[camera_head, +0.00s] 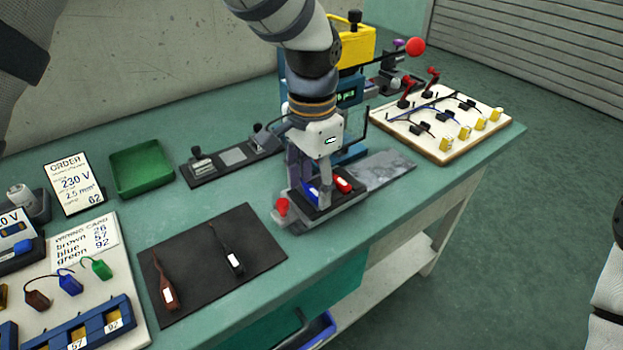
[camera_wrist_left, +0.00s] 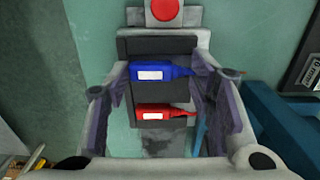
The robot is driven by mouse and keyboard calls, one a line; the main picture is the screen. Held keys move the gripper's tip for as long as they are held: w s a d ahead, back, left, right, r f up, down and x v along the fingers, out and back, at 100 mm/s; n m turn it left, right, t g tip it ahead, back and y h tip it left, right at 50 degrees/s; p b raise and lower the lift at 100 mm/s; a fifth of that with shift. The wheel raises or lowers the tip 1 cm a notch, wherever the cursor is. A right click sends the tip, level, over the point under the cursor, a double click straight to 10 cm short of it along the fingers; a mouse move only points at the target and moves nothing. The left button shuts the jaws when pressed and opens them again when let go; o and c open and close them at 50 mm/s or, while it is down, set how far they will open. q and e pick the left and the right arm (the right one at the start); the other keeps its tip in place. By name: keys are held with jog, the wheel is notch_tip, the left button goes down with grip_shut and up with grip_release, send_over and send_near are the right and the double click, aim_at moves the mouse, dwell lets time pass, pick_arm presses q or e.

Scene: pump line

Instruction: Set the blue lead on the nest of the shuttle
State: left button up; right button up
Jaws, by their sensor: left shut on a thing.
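My left gripper (camera_head: 310,188) is low over the shuttle (camera_head: 300,222), fingers pointing down. It is shut on the blue lead (camera_head: 313,192), which shows between the fingertips in the left wrist view (camera_wrist_left: 160,71). The lead has a white label and lies level over the dark nest (camera_wrist_left: 155,47); whether it rests fully on the nest is hard to tell. A red lead (camera_head: 343,184) lies beside it on the shuttle and is also in the left wrist view (camera_wrist_left: 160,112). A red knob (camera_head: 282,207) sits at the shuttle's end. My right gripper is not in view.
A dark mat (camera_head: 205,277) with brown and black leads lies front left. Left are the wiring card board (camera_head: 95,245), order card (camera_head: 73,186) and green tray (camera_head: 140,168). A yellow-topped press (camera_head: 345,45) stands behind the shuttle. A white board (camera_head: 440,120) is right.

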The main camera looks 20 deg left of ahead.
pick_arm(q)
jog(key=shift+f, duration=0.35)
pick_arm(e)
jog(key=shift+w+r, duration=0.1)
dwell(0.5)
pick_arm(q)
jog(key=o, duration=1.2)
jog(key=shift+r+p, duration=0.4)
jog(key=shift+r, duration=1.05)
notch_tip(320, 180, up, 2)
jog(key=shift+r, duration=1.35)
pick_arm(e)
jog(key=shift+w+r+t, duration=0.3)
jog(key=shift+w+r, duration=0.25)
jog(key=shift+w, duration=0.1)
